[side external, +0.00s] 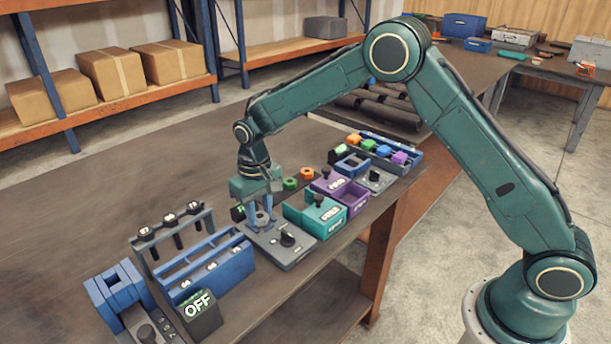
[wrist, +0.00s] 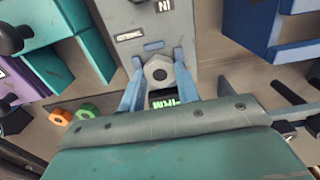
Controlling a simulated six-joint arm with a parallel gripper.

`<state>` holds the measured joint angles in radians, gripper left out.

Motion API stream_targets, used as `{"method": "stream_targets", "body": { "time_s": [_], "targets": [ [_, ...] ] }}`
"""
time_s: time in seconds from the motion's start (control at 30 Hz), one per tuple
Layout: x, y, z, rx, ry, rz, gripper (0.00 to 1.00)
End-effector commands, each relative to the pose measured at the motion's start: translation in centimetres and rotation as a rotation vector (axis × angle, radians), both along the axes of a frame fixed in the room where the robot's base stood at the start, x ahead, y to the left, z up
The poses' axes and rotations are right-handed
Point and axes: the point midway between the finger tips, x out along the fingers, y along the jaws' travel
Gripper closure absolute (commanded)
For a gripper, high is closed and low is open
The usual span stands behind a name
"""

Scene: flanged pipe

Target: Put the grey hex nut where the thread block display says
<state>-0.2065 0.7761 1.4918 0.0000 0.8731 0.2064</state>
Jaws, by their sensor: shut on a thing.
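The grey hex nut (wrist: 157,73) sits between the blue fingers of my gripper (wrist: 158,77), which is shut on it. The nut is over a grey plate (wrist: 180,35); whether it touches the plate I cannot tell. A small dark display (wrist: 168,101) with green letters lies just behind the nut in the wrist view. Its word is partly covered; "IRM" shows. In the side view this display (side external: 237,213) is mostly hidden by my gripper.
A teal bin (side external: 322,222) and purple bin (side external: 350,198) stand right of the plate. A blue rack (side external: 210,266) and a display reading OFF (side external: 199,304) stand left. Green (side external: 290,183) and orange (side external: 306,173) rings lie behind. The back left of the table is clear.

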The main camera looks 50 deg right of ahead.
Motion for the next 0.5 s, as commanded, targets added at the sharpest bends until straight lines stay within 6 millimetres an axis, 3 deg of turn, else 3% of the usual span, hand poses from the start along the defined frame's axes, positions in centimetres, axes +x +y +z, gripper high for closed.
{"method": "stream_targets", "body": {
  "time_s": [0.5],
  "targets": [
    [0.0,0.0,2.6,0.000,-0.001,0.000,0.87]
  ]
}}
